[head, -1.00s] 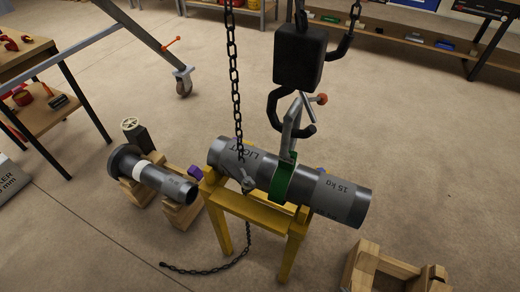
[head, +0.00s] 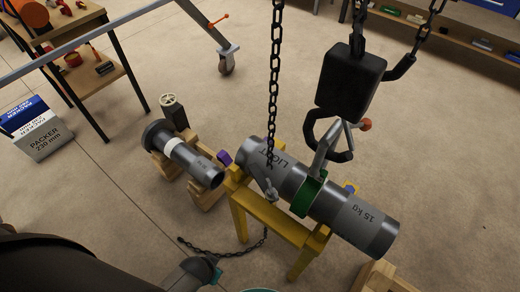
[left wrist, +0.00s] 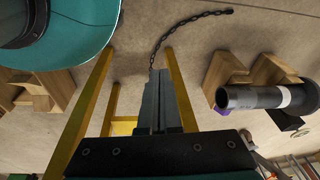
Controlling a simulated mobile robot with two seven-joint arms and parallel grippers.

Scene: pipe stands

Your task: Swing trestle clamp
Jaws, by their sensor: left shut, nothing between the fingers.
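A grey pipe (head: 325,200) marked LIGHT and 15 kg lies across a yellow trestle (head: 272,216). A small grey clamp part (head: 269,188) shows at the pipe's near side, above the trestle's left end; its exact position is unclear behind the chain. A green band (head: 309,196) surrounds the pipe, with a grey shackle up to the black hoist hook (head: 346,155). In the left wrist view, my left gripper (left wrist: 158,80) is shut and empty, between the yellow trestle legs (left wrist: 183,95). In the head view its arm enters at the lower left, fingers not clearly shown. My right gripper is not seen.
A hanging chain (head: 275,80) passes before the pipe and trails on the floor. A flanged dark pipe (head: 185,153) rests on wooden blocks at the left. A workbench (head: 100,75) and packer box (head: 37,130) stand farther left. More wooden blocks (head: 380,278) lie front right.

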